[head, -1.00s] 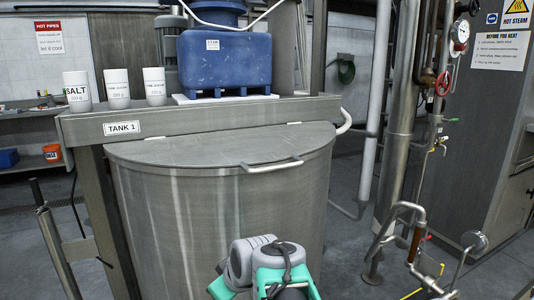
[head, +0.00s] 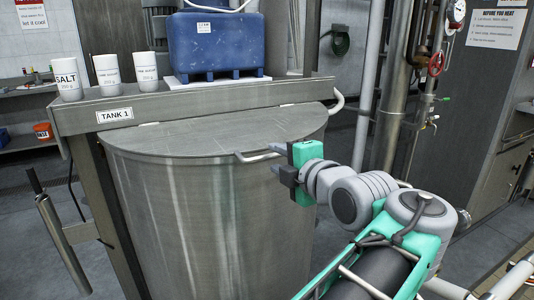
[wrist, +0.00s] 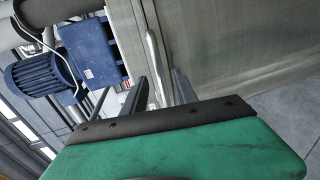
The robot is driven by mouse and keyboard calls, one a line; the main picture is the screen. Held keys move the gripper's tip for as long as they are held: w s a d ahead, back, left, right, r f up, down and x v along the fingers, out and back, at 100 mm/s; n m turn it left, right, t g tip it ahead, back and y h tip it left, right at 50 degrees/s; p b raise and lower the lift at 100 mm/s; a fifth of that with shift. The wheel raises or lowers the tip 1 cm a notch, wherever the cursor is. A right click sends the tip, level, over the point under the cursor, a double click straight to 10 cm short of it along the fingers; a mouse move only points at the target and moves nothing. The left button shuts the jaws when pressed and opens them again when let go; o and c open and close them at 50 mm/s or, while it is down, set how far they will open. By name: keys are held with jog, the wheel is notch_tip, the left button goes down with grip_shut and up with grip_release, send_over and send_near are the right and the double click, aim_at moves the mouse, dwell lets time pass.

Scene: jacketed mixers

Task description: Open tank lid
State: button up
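The grey metal tank (head: 190,225) has a round flat lid (head: 200,135), which lies shut on top. A pale bar handle (head: 254,156) sticks out from the lid's front edge and also shows in the wrist view (wrist: 152,50). My gripper (head: 274,159) is at the right end of the handle, coming from the right. In the wrist view its two dark fingers (wrist: 157,88) are apart, with the handle seen between them. I cannot tell whether either finger touches the handle.
A ledge labelled TANK 1 (head: 115,115) runs behind the lid. Vertical pipes (head: 400,90) stand at the right. A slanted metal post (head: 62,240) stands left of the tank.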

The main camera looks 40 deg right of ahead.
aim_at(266, 153)
jog(key=x, duration=0.6)
jog(key=shift+w+d+f+p, duration=0.1)
jog(key=shift+w+d+p, duration=0.05)
jog(key=shift+w+p, duration=0.15)
jog(key=shift+c, duration=0.5)
jog(key=shift+s, duration=0.1)
jog(key=c, duration=0.6)
jog(key=shift+f, duration=0.15)
grip_shut()
